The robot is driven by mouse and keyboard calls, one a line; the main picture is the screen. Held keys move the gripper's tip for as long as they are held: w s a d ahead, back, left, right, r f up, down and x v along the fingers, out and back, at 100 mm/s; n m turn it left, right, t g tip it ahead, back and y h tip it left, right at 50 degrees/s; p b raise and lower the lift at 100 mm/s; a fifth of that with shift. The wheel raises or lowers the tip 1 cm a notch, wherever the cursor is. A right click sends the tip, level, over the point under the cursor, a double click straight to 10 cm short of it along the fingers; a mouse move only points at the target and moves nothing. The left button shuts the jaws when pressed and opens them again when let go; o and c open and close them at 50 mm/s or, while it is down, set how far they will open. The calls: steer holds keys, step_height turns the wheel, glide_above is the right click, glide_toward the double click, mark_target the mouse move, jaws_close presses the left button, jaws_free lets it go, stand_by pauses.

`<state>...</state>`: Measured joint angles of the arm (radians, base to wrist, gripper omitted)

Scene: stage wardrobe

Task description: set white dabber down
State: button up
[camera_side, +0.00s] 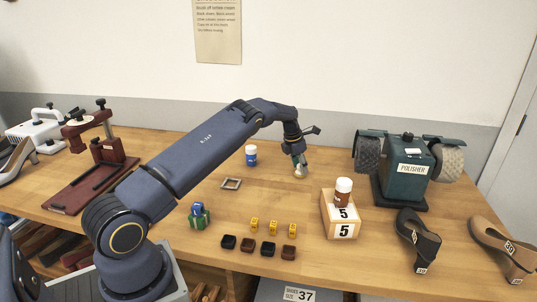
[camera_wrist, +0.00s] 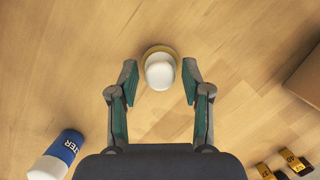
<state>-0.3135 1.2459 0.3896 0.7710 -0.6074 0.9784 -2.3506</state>
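The white dabber (camera_side: 299,172) stands on the table below my gripper (camera_side: 297,158) in the side view. In the wrist view its round white top (camera_wrist: 159,72) shows from above, with a tan ring around its lower edge. My gripper (camera_wrist: 160,82) is open, with one green-padded finger on each side of the dabber. Gaps show between both fingers and the dabber, and nothing is held.
A blue-and-white bottle (camera_side: 251,155) stands left of my gripper and also shows in the wrist view (camera_wrist: 58,154). A square frame (camera_side: 231,184) lies nearby. A numbered box (camera_side: 343,222) bears a brown bottle (camera_side: 343,197). The polisher (camera_side: 407,171) stands right.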

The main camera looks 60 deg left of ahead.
steer(key=s+d+r+m, duration=0.2)
steer(key=s+r, duration=0.1)
steer(key=r, duration=0.7)
steer(key=s+d+r+m, duration=0.2)
steer(key=s+r, duration=0.1)
steer(key=r, duration=0.7)
steer(key=s+d+r+m+t, duration=0.1)
steer(key=s+d+r+m, duration=0.8)
steer(key=s+d+m, duration=0.2)
steer(key=s+d+f+m, duration=0.1)
steer(key=s+d+m, duration=0.4)
steer(key=s+m, duration=0.5)
steer(key=s+d+f+m+t, duration=0.1)
steer(key=s+d+m, duration=0.4)
steer(key=s+m, duration=0.5)
steer(key=shift+s+d+f+t, duration=0.3)
steer(key=shift+s+f, duration=0.3)
steer(key=shift+s, duration=0.55)
